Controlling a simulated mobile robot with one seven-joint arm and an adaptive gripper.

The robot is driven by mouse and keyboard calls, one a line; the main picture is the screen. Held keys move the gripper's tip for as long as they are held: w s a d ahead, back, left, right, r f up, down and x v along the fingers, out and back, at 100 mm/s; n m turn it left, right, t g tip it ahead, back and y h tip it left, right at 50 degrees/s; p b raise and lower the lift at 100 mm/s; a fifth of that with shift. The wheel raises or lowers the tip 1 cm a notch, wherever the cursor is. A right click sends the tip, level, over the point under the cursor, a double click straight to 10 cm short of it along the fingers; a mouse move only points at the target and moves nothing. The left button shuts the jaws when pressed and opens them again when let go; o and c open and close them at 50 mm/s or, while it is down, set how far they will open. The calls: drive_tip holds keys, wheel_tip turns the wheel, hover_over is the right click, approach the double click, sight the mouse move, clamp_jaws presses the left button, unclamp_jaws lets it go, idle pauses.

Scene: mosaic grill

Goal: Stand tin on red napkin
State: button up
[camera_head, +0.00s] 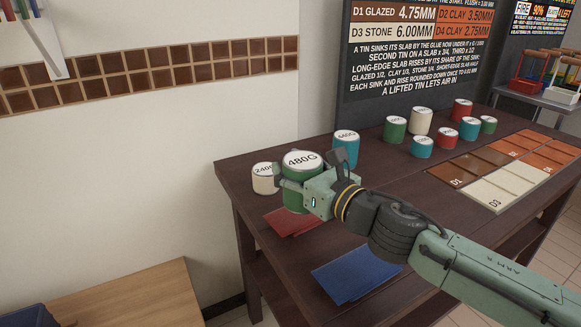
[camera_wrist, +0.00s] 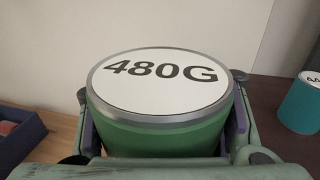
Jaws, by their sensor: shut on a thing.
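My gripper (camera_head: 309,187) is shut on a green tin (camera_head: 294,197) with a white lid marked 480G. In the wrist view the green tin (camera_wrist: 165,134) fills the middle, upright between the two fingers (camera_wrist: 163,150). I cannot tell exactly how high the tin is over the table.
A white tin (camera_head: 264,178) marked 240G stands just left of the held tin, and a teal tin (camera_head: 346,150) stands behind it. A blue napkin (camera_head: 358,273) lies nearer the front. Several other tins stand at the back right, beside brown, white and orange slabs (camera_head: 490,190).

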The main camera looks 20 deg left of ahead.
drive_tip(key=w+f, duration=0.2)
drive_tip(key=f, duration=0.1)
drive_tip(key=shift+w+a+f+p, duration=0.1)
drive_tip(key=shift+a+f+p, duration=0.05)
drive_tip(key=shift+a+p, duration=0.2)
drive_tip(key=shift+f, duration=0.15)
drive_tip(key=shift+f, duration=0.15)
drive_tip(key=o, duration=1.8)
